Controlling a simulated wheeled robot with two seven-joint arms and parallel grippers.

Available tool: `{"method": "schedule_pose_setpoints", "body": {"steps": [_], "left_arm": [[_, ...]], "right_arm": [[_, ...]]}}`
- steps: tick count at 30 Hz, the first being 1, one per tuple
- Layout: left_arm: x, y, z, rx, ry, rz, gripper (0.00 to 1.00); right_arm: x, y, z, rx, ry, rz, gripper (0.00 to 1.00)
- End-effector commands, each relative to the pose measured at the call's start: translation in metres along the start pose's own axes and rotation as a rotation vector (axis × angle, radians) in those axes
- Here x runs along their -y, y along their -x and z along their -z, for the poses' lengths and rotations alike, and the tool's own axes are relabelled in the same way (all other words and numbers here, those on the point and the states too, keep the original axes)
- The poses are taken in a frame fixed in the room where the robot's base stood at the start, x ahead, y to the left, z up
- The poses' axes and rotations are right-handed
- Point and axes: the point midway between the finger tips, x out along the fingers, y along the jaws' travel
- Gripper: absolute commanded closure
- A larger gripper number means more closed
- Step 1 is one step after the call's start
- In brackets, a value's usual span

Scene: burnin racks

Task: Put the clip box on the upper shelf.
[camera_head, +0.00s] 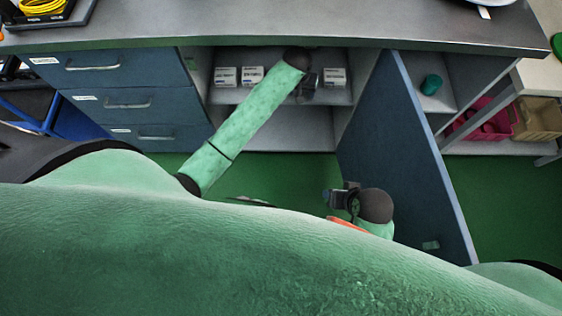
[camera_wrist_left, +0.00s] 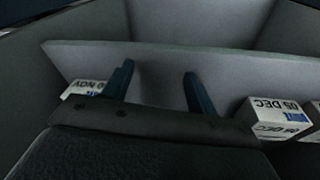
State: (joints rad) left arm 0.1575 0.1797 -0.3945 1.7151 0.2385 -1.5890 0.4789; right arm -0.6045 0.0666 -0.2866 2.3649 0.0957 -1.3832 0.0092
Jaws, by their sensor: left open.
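Several small white boxes sit on the cabinet's upper shelf (camera_head: 241,98): a left box (camera_head: 225,76), a middle box (camera_head: 252,75) and a right box (camera_head: 335,77). I cannot tell which, if any, is the clip box. My left gripper (camera_head: 309,82) is at this shelf between the middle and right boxes. In the left wrist view its fingers (camera_wrist_left: 158,72) are apart with nothing between them. A NOV-labelled box (camera_wrist_left: 84,88) is partly hidden at left, and a 05 DEC box (camera_wrist_left: 272,120) is at right. My right gripper (camera_head: 341,198) is low, outside the cabinet; its fingers are unclear.
The open blue cabinet door (camera_head: 405,150) stands right of my arms. Drawers (camera_head: 125,100) are to the left, and the grey worktop (camera_head: 270,25) overhangs the shelves. The lower compartment (camera_head: 285,138) looks empty where visible. A green cup-like object (camera_head: 431,84) sits right of the door.

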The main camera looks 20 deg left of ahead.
Motion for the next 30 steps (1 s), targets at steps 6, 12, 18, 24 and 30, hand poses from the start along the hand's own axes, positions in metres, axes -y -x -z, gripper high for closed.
{"method": "schedule_pose_setpoints", "body": {"steps": [6, 12, 18, 24, 30], "left_arm": [[-0.013, 0.0, -0.07, -0.014, -0.07, -0.055, 0.42], [-0.023, 0.011, -0.142, -0.037, -0.135, -0.107, 0.42], [-0.028, 0.034, -0.21, -0.069, -0.191, -0.151, 0.42], [-0.026, 0.067, -0.271, -0.107, -0.237, -0.18, 0.42], [-0.021, 0.099, -0.314, -0.14, -0.27, -0.192, 0.42]], "right_arm": [[0.0, 0.0, 0.0, 0.001, 0.0, 0.0, 0.49], [0.0, 0.0, 0.0, 0.001, 0.0, 0.0, 0.49], [0.0, -0.001, 0.0, 0.001, 0.0, 0.0, 0.49], [0.0, -0.001, 0.0, 0.001, 0.0, -0.001, 0.49], [0.0, -0.001, 0.001, -0.001, 0.0, -0.001, 0.49]]}}
